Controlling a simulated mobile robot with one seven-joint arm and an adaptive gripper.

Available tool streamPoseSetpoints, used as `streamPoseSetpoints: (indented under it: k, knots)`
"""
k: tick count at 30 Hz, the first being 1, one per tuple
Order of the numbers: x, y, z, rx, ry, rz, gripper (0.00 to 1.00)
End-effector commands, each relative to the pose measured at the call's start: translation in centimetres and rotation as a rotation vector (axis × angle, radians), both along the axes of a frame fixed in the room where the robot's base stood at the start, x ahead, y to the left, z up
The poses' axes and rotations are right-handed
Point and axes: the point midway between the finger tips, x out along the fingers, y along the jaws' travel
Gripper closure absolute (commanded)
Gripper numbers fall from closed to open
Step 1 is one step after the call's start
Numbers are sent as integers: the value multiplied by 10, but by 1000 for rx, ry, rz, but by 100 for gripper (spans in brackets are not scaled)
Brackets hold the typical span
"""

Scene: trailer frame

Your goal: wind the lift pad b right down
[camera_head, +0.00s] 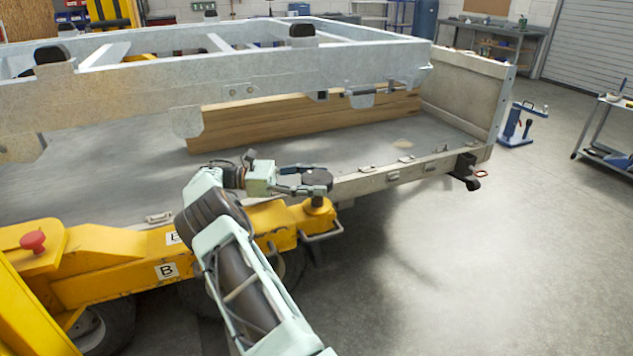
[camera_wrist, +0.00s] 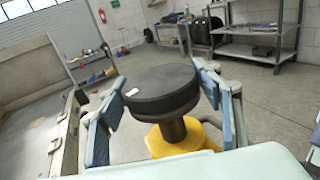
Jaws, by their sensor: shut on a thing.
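Lift pad B is a round black disc (camera_head: 316,176) on a short post, at the end of a yellow arm (camera_head: 120,262) marked with B labels. In the wrist view the black pad (camera_wrist: 160,88) sits level on a dark stem above a yellow collar (camera_wrist: 182,140). My gripper (camera_head: 318,182) reaches in from the left and is shut on the pad. In the wrist view its blue-padded fingers lie on opposite sides of the pad's rim. A small white mark shows at the pad's left edge. The pad stands apart from the galvanised trailer frame (camera_head: 240,92), below it.
A wooden beam (camera_head: 310,115) stands under the frame on a low grey bed (camera_head: 420,138). The bed's side rail (camera_head: 385,176) runs close behind my gripper. A red knob (camera_head: 33,241) sits on the yellow machine at left.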

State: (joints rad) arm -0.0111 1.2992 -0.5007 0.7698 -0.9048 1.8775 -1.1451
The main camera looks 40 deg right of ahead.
Motion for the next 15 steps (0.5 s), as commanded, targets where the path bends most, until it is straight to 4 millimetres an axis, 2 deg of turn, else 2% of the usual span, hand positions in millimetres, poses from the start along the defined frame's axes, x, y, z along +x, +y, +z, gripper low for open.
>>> streamPoseSetpoints:
  k: [1, 10, 11, 15]
  knots:
    - [0, -1, 6, -11, 0, -1, 65]
    - [0, -1, 7, -11, -1, -1, 65]
    - [0, -1, 7, -11, -1, -1, 38]
    - [0, -1, 5, -9, -2, -1, 23]
